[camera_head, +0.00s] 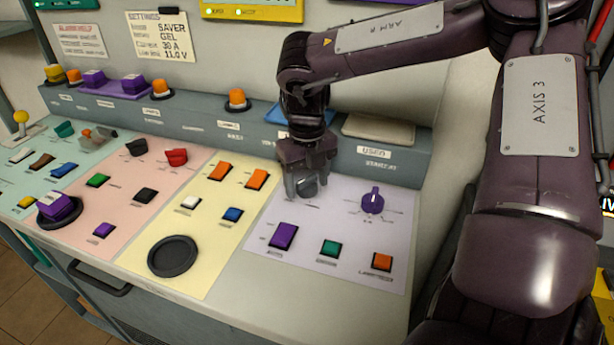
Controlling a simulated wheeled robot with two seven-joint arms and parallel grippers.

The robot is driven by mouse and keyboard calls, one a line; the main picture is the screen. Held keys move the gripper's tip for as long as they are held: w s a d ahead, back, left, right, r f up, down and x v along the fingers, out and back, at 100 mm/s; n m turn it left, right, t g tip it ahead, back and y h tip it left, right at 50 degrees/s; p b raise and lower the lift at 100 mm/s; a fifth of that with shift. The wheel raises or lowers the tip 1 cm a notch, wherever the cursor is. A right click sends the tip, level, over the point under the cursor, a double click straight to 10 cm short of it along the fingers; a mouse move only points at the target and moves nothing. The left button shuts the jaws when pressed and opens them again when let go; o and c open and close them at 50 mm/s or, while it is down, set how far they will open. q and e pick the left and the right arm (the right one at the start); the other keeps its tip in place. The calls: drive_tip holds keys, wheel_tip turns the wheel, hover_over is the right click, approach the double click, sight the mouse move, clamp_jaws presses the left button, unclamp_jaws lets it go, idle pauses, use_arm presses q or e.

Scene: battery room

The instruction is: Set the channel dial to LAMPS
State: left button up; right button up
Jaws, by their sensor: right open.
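A grey dial (307,186) sits on the lilac panel section, at its upper left. My right gripper (307,188) is over it, pointing down, with open fingers on either side of the dial. I cannot tell whether the fingers touch it. The gripper hides most of the dial's surroundings, and its labels are too small to read. A purple dial (373,201) with an upright pointer sits to the right on the same section. I cannot make out which one is the channel dial. My left gripper is not in view.
Purple, green and orange square buttons (330,248) lie in front of the dials. A raised ledge (405,167) with several coloured knobs runs behind the panel. A dark round pad (174,256) lies on the yellow section.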

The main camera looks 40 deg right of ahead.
drive_tip(key=shift+c, duration=0.3)
drive_tip(key=c, duration=0.7)
drive_tip(key=shift+c, duration=0.2)
